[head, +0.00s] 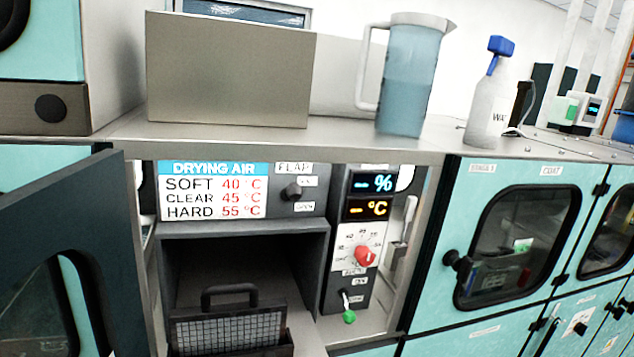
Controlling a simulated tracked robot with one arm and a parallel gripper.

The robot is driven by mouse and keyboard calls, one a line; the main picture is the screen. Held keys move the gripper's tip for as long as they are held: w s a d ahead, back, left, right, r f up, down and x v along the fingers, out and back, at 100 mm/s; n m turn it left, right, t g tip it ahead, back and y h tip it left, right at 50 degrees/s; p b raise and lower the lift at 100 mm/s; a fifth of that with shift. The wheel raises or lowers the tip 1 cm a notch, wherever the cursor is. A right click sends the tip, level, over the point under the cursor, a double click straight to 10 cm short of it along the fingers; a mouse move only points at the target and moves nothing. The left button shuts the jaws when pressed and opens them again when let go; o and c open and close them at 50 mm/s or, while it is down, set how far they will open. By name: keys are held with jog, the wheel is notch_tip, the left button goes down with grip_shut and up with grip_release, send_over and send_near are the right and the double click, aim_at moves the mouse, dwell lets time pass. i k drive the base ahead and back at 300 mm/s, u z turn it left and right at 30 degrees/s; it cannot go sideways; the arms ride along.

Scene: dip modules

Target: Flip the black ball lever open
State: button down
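The black ball lever (291,191) sits on the grey panel under the FLAP label (293,168), right of the drying air sign. Its black ball is between a small upper label (307,181) and a lower label (304,206) that seems to read OPEN. The ball points left of these labels; its exact angle is too small to tell. My gripper is not in view.
An open dark door (75,215) fills the left side. Below the lever, a dark chamber holds a mesh basket (228,332) with a handle. A jug (408,85) stands above.

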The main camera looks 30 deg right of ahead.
aim_at(295, 192)
jog(key=z, duration=2.25)
jog(key=k, duration=0.6)
jog(key=u, duration=1.75)
jog(key=i, duration=1)
